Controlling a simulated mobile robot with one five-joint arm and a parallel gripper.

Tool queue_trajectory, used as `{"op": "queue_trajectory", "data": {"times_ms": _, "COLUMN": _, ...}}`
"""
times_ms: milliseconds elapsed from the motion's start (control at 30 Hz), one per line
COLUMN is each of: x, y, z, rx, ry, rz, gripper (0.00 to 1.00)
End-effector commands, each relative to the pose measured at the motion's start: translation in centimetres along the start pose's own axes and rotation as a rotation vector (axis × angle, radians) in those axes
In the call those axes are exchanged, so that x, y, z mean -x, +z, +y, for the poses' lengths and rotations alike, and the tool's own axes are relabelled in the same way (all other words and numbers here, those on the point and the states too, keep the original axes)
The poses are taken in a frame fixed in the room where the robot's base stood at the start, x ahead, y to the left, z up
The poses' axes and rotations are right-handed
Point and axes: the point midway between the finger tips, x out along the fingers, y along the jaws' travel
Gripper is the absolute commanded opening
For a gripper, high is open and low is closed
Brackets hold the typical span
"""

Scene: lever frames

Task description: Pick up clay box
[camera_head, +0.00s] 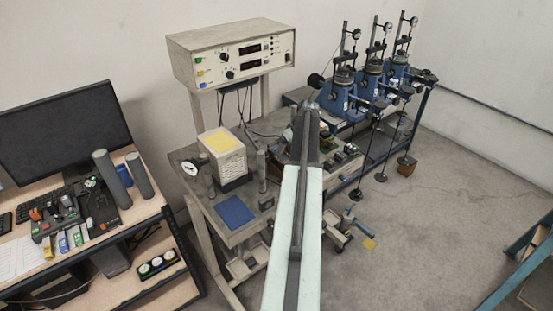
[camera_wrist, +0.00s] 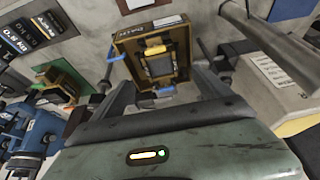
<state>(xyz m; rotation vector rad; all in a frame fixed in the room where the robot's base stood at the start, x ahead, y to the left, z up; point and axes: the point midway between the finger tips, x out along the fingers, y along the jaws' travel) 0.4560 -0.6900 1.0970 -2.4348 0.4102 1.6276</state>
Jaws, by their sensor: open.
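A shallow brown box-like tray (camera_wrist: 128,45) with a dark inside, a yellow piece and printed lettering on its rim lies on the table in the wrist view. I take it to be the clay box, but cannot be sure. My gripper (camera_wrist: 158,76) is open, with its fingers on either side of the box's near part. I cannot tell whether they touch it. In the head view my gripper (camera_head: 308,108) is over the back of the worktable, and my arm hides most of what lies below it.
The worktable (camera_head: 185,155) bears a pale box with a yellow top (camera_head: 222,145), a blue mat (camera_head: 235,211) and a control console (camera_head: 235,55) behind. Blue test machines (camera_head: 345,95) stand to the right. A desk with a monitor (camera_head: 70,130) is at left.

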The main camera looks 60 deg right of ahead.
Motion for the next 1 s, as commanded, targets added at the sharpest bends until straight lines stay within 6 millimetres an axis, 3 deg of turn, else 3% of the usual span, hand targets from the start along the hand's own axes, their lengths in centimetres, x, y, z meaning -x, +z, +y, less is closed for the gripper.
{"op": "queue_trajectory", "data": {"times_ms": 200, "x": -2.9, "y": 0.0, "z": -0.2, "rx": 0.004, "ry": -0.002, "rz": 0.000, "gripper": 0.87}}
{"op": "queue_trajectory", "data": {"times_ms": 433, "x": -3.7, "y": -0.3, "z": -0.4, "rx": 0.005, "ry": -0.003, "rz": 0.000, "gripper": 0.87}}
{"op": "queue_trajectory", "data": {"times_ms": 700, "x": -8.2, "y": -0.4, "z": -0.4, "rx": 0.008, "ry": -0.003, "rz": 0.000, "gripper": 0.87}}
{"op": "queue_trajectory", "data": {"times_ms": 933, "x": -7.9, "y": -0.7, "z": -0.5, "rx": 0.007, "ry": -0.003, "rz": 0.000, "gripper": 0.87}}
{"op": "queue_trajectory", "data": {"times_ms": 1000, "x": -7.9, "y": -0.7, "z": -0.5, "rx": 0.007, "ry": -0.003, "rz": 0.000, "gripper": 0.71}}
